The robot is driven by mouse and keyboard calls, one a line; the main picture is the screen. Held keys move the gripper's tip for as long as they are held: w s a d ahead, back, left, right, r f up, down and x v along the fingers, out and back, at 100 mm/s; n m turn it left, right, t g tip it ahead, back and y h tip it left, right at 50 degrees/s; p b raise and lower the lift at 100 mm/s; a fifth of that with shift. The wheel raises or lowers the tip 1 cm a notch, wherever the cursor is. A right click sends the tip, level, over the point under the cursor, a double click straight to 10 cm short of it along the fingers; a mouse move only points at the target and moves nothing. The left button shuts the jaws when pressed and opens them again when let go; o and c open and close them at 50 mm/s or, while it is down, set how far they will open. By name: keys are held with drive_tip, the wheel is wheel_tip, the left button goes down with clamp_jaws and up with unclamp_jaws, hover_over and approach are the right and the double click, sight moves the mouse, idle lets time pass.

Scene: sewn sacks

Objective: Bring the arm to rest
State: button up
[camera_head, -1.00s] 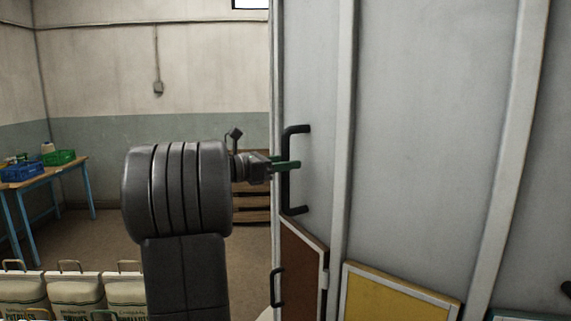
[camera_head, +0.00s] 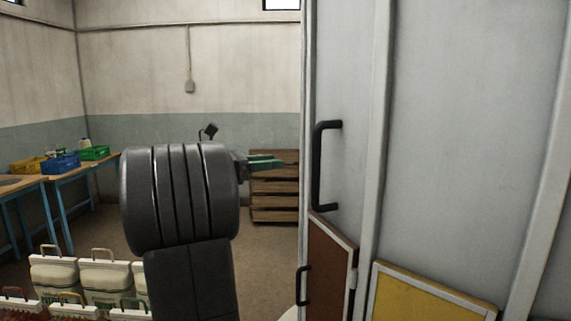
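My gripper (camera_head: 266,162), with green fingers, is at the end of my dark grey arm, left of the tall grey cabinet door. Its fingers look close together and seem empty, but from this side I cannot tell whether they are open or shut. The black upright door handle (camera_head: 320,166) is to the right of the gripper, with a clear gap between them. Part of the gripper's body is hidden behind the thick ridged part of my arm.
The grey cabinet (camera_head: 440,130) fills the right side, with brown (camera_head: 327,262) and yellow (camera_head: 425,298) panels below. Wooden crates (camera_head: 275,205) are stacked behind the gripper. White sacks (camera_head: 104,278) stand at lower left. A wooden table (camera_head: 60,172) holds blue (camera_head: 60,165) and green (camera_head: 94,153) crates.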

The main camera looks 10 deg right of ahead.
drive_tip(key=shift+s+a, duration=0.15)
drive_tip(key=shift+a, duration=0.5)
drive_tip(key=shift+d, duration=0.15)
drive_tip(key=w+d+p, duration=0.1)
drive_tip(key=d, duration=0.7)
drive_tip(key=shift+w+d, duration=0.25)
drive_tip(key=shift+d, duration=0.1)
drive_tip(key=shift+f, duration=0.1)
